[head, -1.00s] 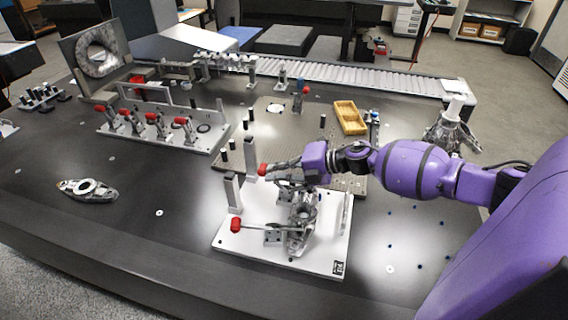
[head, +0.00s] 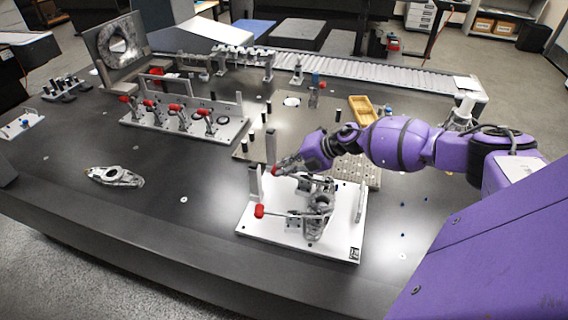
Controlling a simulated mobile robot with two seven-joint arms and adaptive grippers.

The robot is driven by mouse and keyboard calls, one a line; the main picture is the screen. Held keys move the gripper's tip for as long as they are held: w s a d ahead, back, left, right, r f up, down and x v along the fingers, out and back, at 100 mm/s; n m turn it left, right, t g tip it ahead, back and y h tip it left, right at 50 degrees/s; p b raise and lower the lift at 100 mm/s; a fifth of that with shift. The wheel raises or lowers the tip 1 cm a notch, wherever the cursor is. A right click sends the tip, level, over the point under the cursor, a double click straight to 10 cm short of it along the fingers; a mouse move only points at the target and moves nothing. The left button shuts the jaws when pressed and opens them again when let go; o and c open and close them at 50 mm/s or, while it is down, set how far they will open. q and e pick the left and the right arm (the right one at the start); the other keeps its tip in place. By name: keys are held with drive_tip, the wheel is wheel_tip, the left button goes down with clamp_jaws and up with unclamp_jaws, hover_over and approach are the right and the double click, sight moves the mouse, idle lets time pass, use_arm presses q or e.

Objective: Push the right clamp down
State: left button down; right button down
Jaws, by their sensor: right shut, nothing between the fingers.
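The white fixture plate (head: 262,238) holds a grey metal part (head: 318,212) and two toggle clamps with red handle tips. One red tip (head: 259,211) is low at the plate's near left. The other clamp's red tip (head: 277,171) is farther back, by the upright post (head: 271,150), with my right gripper at it. My right gripper (head: 285,165) is shut with nothing between its fingers. It reaches in from the right and is over or against that far handle; exact contact is too small to tell. The arm and gripper partly hide this clamp. My left gripper is out of view.
A second fixture (head: 184,127) with several red-handled clamps stands behind to the left. A loose grey part (head: 115,176) lies on the dark table at left. A yellow tray (head: 361,108) and a roller conveyor (head: 375,82) are at the back.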

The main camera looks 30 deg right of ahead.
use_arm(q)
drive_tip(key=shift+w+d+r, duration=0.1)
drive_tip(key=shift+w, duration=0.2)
